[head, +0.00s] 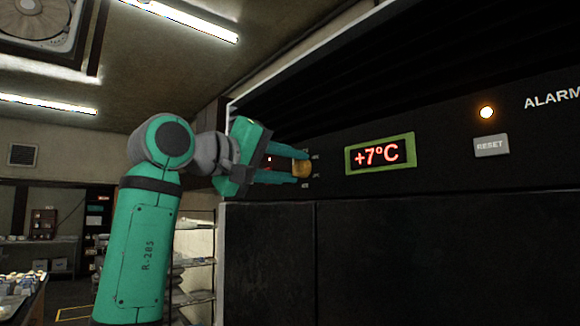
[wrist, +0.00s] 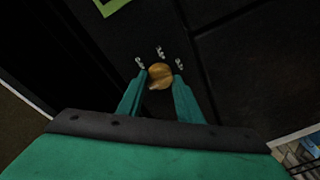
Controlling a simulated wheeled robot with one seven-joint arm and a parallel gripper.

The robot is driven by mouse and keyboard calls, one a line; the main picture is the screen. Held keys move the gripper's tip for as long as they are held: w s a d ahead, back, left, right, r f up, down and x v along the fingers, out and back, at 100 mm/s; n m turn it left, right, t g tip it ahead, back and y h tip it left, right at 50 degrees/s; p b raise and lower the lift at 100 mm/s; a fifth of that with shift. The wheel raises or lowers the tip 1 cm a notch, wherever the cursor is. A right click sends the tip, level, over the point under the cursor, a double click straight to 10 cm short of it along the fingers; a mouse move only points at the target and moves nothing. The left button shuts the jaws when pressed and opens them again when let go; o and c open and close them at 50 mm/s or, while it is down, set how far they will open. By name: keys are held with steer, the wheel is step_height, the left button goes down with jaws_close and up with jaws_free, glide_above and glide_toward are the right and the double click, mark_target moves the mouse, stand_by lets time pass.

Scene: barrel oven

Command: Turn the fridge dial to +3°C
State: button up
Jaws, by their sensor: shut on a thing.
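The fridge dial (head: 301,168) is a small round brass-coloured knob on the dark fridge panel, left of the display. My gripper (head: 297,166) reaches it from the left, with its teal fingers shut on the dial. The wrist view shows the dial (wrist: 160,76) between the two fingertips of my gripper (wrist: 160,80), with small pale marks around its far side. The marks are too small to read. The display (head: 380,154) in its green frame reads +7°C in red.
A lit orange alarm lamp (head: 487,112) and a grey RESET button (head: 491,146) are on the panel to the right. The fridge doors (head: 420,260) lie below. Shelves (head: 195,255) stand behind my arm at the left.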

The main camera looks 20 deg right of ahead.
steer(key=m+h, duration=0.1)
steer(key=m, duration=0.4)
steer(key=shift+f, duration=0.1)
steer(key=m, duration=0.3)
steer(key=m+h, duration=0.1)
steer(key=m, duration=0.3)
steer(key=shift+g, duration=0.3)
steer(key=m, duration=0.5)
steer(key=shift+w+f+g, duration=0.1)
steer(key=shift+g, duration=0.3)
steer(key=m, duration=0.2)
steer(key=shift+m+h, duration=0.3)
steer(key=m, duration=0.2)
steer(key=m+g, duration=0.1)
steer(key=m, duration=0.2)
steer(key=shift+m+g, duration=0.3)
steer(key=shift+f+m, duration=0.1)
steer(key=shift+m, duration=0.5)
